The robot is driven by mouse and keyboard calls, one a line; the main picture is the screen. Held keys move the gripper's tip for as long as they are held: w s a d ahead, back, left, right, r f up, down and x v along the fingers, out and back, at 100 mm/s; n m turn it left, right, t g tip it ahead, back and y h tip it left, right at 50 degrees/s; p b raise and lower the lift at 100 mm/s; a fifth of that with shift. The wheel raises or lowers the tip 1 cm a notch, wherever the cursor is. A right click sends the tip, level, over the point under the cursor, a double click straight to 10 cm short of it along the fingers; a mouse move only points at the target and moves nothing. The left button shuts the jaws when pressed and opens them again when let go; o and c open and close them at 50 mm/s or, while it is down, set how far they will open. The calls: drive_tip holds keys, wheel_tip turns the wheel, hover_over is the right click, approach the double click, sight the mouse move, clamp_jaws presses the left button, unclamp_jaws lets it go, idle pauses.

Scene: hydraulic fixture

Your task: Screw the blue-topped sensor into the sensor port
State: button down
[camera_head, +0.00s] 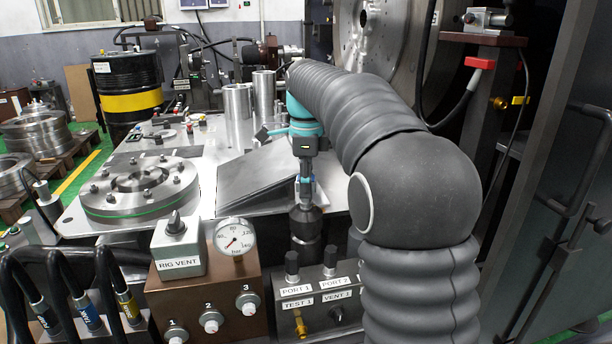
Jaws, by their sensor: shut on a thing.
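My arm, in a grey ribbed sleeve, reaches over the bench from the right. My gripper (305,177) points down below a teal wrist ring. It is shut on a slim upright thing with a bit of blue at its top, which looks like the blue-topped sensor (305,190). The fingers hide part of it. Directly below is a dark round fitting (306,222), which may hold the sensor port. The sensor's lower end meets or overlaps this fitting in the picture. I cannot tell whether it is seated or how far it is threaded.
A brown block with a pressure gauge (235,236) and RIG VENT switch (176,228) stands front left. A grey block labelled PORT 1 and PORT 2 (318,290) is in front. A bolted flange (139,187), a sloped plate (262,178) and metal cylinders (238,116) are on the bench.

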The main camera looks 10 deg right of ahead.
drive_tip(key=c, duration=0.7)
unclamp_jaws()
drive_tip(key=shift+f+b, duration=0.1)
drive_tip(key=shift+b, duration=0.25)
wheel_tip(320, 180, up, 11)
drive_tip(key=s+n+t, duration=0.1)
drive_tip(key=s+n, duration=0.4)
drive_tip(key=s, duration=0.1)
drive_tip(key=s+f+n+t, duration=0.1)
drive_tip(key=s+f+n, duration=0.4)
drive_tip(key=s, duration=0.3)
drive_tip(key=s+f+n+t, duration=0.2)
drive_tip(key=s+f+n, duration=0.3)
drive_tip(key=s+f, duration=0.3)
drive_tip(key=s+f+n+t, duration=0.1)
drive_tip(key=s+f+n, duration=0.5)
drive_tip(key=s, duration=0.2)
drive_tip(key=shift+s+a+f+t, duration=0.1)
drive_tip(key=shift+s+f+t, duration=0.15)
drive_tip(key=shift+f+t, duration=0.1)
